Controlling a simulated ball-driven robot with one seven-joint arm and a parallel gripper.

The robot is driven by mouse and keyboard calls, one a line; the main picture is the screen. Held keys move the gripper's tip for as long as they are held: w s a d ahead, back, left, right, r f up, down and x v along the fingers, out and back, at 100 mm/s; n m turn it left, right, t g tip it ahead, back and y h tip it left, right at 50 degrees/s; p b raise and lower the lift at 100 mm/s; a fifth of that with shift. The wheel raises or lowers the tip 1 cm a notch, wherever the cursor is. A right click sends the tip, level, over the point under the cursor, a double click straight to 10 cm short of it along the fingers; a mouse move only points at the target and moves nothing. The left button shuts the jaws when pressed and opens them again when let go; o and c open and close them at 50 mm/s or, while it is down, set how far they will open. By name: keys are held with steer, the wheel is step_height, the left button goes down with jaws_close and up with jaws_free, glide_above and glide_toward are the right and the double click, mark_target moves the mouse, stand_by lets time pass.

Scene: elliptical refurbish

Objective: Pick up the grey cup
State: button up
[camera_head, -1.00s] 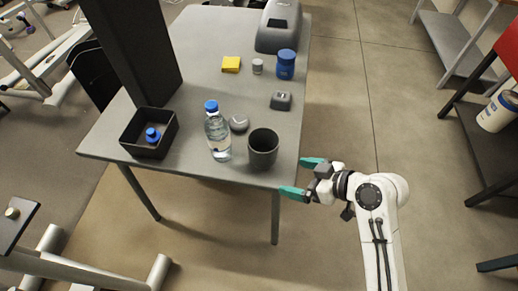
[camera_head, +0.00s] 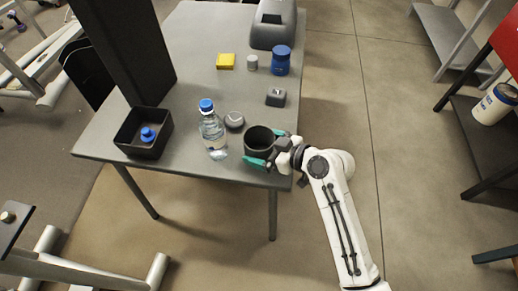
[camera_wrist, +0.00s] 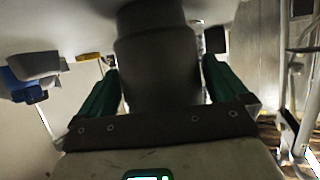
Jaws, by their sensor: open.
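The dark grey cup (camera_head: 258,141) stands upright near the front right corner of the grey table (camera_head: 196,172). My gripper (camera_head: 270,149) is open at the cup's right side, with one teal finger on the near side of the cup and one on the far side. In the wrist view the cup (camera_wrist: 155,70) fills the middle, between the two green fingers of my gripper (camera_wrist: 160,88). Whether the fingers touch the cup I cannot tell.
A water bottle (camera_head: 212,133) stands close to the cup's left, and a round grey object (camera_head: 234,121) lies behind them. A black open box (camera_head: 143,150) holds a blue item. A small dark block (camera_head: 276,97) and a blue jar (camera_head: 281,60) stand farther back.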

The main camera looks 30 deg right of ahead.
steer(key=shift+w+a+f, duration=0.25)
steer(key=shift+w+a, duration=0.1)
steer(key=shift+w, duration=0.15)
steer(key=shift+c, duration=0.4)
steer(key=c, duration=0.7)
steer(key=shift+c, duration=0.2)
steer(key=shift+r, duration=0.15)
